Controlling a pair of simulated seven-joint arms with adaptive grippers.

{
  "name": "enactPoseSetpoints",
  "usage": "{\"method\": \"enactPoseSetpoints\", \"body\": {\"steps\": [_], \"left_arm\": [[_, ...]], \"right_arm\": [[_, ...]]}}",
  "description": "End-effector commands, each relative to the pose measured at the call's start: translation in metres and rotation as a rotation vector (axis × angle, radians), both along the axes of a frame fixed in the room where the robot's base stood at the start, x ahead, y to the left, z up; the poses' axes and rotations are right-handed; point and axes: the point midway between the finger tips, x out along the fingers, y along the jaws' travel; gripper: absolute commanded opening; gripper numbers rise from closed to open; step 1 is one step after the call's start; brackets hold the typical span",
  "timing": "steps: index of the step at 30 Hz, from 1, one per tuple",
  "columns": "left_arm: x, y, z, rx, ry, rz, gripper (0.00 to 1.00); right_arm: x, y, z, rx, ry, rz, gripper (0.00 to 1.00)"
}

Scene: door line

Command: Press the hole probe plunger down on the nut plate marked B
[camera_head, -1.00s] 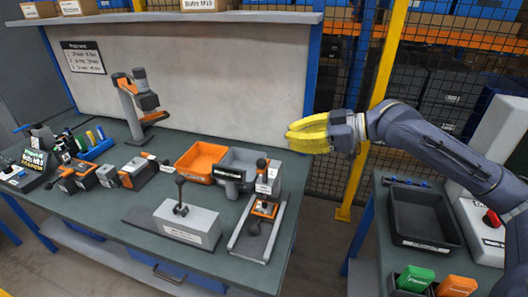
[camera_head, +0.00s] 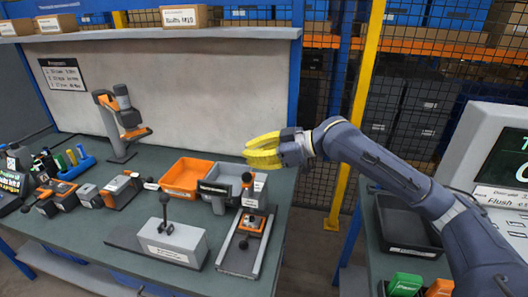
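My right gripper (camera_head: 262,151), with yellow fingers, is in the air above the back right of the bench, beyond the grey bin. Its fingers are close together side-on, so any gap is unclear. A grey block (camera_head: 172,243) with an upright black-knobbed stem stands at the bench front. Right of it is a long grey fixture (camera_head: 238,258) with an orange piece (camera_head: 251,224) and black knobs. I cannot tell which of these is the hole probe, and no letter B is readable. The gripper touches none of them. My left gripper is out of view.
An orange bin (camera_head: 184,176) and a grey bin (camera_head: 228,172) sit behind the fixtures. An orange-and-grey stand (camera_head: 118,125) rises at the back left. Small orange-grey devices line the left. A second table with a black tray (camera_head: 405,226) and a monitor (camera_head: 500,160) is right.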

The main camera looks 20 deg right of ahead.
Motion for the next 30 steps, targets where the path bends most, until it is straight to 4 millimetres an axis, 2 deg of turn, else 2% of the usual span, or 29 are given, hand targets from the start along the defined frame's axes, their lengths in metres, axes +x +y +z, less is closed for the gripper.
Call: {"method": "enactPoseSetpoints", "body": {"steps": [5, 9, 15, 30], "left_arm": [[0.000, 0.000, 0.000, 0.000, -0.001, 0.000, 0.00], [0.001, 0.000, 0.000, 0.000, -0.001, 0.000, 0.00], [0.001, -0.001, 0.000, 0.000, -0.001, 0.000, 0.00], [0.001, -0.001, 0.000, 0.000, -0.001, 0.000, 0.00]], "right_arm": [[0.014, 0.020, -0.008, 0.003, 0.002, 0.002, 0.00], [0.015, 0.015, -0.026, 0.001, 0.005, 0.000, 0.00], [0.016, 0.011, -0.041, 0.001, 0.003, -0.001, 0.00], [0.016, 0.010, -0.048, 0.000, 0.001, -0.001, 0.00]]}}
